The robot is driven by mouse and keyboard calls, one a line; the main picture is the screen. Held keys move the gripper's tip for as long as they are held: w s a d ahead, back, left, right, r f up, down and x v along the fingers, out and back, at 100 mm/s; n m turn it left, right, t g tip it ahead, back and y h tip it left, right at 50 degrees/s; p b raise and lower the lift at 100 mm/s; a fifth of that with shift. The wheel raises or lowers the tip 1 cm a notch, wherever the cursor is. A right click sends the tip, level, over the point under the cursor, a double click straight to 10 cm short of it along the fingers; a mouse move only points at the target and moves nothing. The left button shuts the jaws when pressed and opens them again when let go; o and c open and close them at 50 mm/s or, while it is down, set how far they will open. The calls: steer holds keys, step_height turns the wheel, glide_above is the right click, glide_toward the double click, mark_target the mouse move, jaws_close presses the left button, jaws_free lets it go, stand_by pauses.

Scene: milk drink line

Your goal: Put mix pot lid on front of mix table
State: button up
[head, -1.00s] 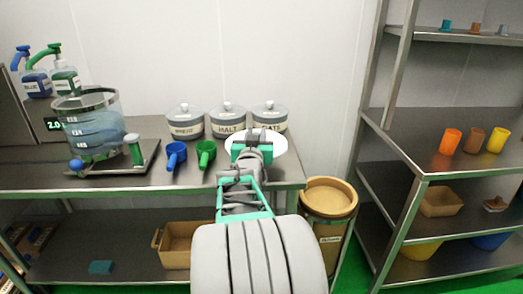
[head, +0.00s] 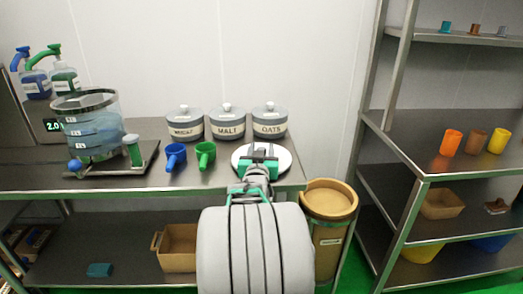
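The mix pot lid looks to be the round white disc (head: 282,163) with a grey rim, at the front right of the steel mix table (head: 215,180). It lies flat, on or just above the table top. My gripper (head: 259,153) reaches over its middle, and its green and dark parts cover the centre of the disc. The fingertips and any knob between them are hidden, so the grip does not show. The clear mix pot (head: 95,132) with a grey rim stands on a dark base at the table's left.
Blue (head: 174,157) and green (head: 205,154) scoops lie left of the disc. Lidded jars marked MALT (head: 228,130) and OATS (head: 270,130) stand close behind it, beside a third jar (head: 186,132). A brown bin (head: 328,205) stands right of the table, before a steel shelf (head: 440,165).

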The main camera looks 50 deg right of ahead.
steer(key=shift+r+p, duration=0.3)
steer(key=v, duration=1.1)
steer(key=shift+s+a+f, duration=0.1)
steer(key=shift+a, duration=0.2)
steer(key=shift+s+a, duration=0.1)
steer(key=shift+s, duration=0.05)
